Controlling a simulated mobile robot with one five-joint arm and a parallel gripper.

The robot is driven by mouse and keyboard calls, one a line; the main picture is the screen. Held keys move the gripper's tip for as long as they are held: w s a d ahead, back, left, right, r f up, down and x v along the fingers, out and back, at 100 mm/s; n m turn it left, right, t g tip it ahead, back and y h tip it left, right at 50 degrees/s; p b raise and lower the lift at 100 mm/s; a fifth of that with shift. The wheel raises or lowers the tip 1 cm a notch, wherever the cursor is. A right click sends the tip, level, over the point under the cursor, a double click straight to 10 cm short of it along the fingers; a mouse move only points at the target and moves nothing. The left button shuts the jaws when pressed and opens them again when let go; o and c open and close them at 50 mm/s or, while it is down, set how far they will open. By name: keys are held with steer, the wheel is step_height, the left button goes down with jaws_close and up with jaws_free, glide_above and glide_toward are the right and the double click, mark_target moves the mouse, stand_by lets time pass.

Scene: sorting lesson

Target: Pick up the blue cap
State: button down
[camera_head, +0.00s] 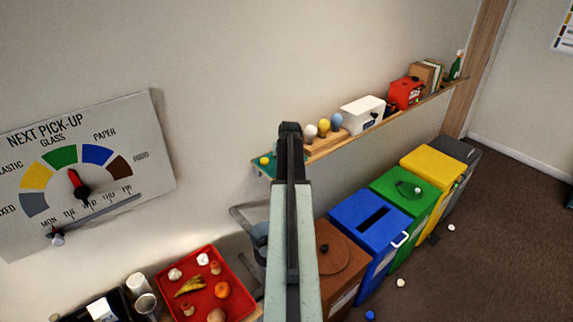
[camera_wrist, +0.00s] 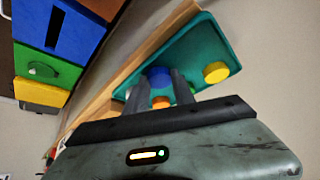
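The blue cap (camera_wrist: 158,76) lies on a teal tray (camera_wrist: 199,42) in the wrist view. My gripper (camera_wrist: 160,78) is over the tray, its two dark fingers apart, with the cap showing between or just beyond their tips. I cannot tell whether they touch it. A yellow cap (camera_wrist: 216,72) is to the right on the tray. An orange piece (camera_wrist: 160,102) shows between the fingers, and a green piece is partly hidden beside them. In the head view my gripper (camera_head: 290,128) stands before the shelf's left end and the blue cap is hidden.
The shelf (camera_head: 350,137) also bears bulb-like balls, a white box (camera_head: 362,115) and a red object (camera_head: 405,92). Coloured bins, including a blue bin (camera_head: 350,215), stand below. A red tray (camera_head: 205,260) is at lower left. A small blue object (camera_head: 370,315) lies on the floor.

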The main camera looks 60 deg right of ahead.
steer(key=shift+r, duration=0.1)
stand_by(0.7)
steer(key=shift+r+p, duration=0.6)
steer(key=shift+p, duration=0.1)
step_height(320, 180, up, 3)
steer(key=p, duration=0.2)
steer(key=shift+s+a+p, duration=0.1)
steer(key=shift+a+p, duration=0.05)
steer(key=shift+p, duration=0.25)
steer(key=s+a, duration=1.1)
steer(key=shift+r+p, duration=0.3)
steer(key=shift+p, duration=0.1)
